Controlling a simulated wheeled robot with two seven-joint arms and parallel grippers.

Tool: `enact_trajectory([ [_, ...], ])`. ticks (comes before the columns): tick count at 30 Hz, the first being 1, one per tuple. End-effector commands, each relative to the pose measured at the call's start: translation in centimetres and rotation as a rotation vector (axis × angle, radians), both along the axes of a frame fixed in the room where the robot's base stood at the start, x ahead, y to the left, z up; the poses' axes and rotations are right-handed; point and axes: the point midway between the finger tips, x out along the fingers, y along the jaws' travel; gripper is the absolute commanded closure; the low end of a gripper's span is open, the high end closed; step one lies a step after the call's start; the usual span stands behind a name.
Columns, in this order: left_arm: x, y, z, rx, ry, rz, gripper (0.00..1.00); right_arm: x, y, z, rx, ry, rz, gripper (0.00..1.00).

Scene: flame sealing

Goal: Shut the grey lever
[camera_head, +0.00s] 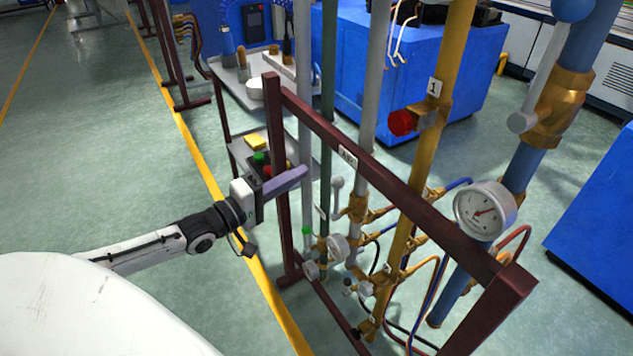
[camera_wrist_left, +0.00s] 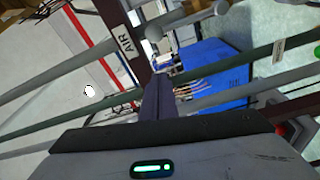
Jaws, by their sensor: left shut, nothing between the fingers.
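The grey lever (camera_head: 336,198) has a rounded end and stands roughly upright beside a brass valve (camera_head: 357,208) on a grey pipe, just behind the rack in the head view. My left gripper (camera_head: 301,173) is shut and empty. Its fingertips point at the pipes, to the left of the lever in the picture, with a visible gap. In the left wrist view the shut fingers (camera_wrist_left: 157,82) point up the picture, below the AIR label (camera_wrist_left: 127,42). Grey bars with rounded ends show there; I cannot tell surely which is the lever. My right gripper is not seen.
A dark red frame (camera_head: 385,180) with an AIR label runs in front of the pipes. A yellow pipe with a red knob (camera_head: 401,122), a pressure gauge (camera_head: 485,210) and a blue pipe stand to the right. A small cart (camera_head: 235,90) stands behind. Open floor lies left.

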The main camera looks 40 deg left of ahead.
Motion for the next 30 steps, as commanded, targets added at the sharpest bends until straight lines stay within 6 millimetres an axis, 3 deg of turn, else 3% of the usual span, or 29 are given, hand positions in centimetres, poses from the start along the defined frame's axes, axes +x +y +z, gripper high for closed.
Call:
enact_trajectory([
  [4,2.3,-0.5,0.2,-0.001,-0.004,0.0,1.0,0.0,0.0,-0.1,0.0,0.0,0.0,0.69],
  [12,2.2,-4.0,-0.6,-0.003,0.001,0.0,1.0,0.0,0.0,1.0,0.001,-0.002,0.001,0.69],
  [30,2.4,-5.1,-0.8,0.014,-0.006,-0.009,1.0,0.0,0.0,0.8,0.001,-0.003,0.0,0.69],
])
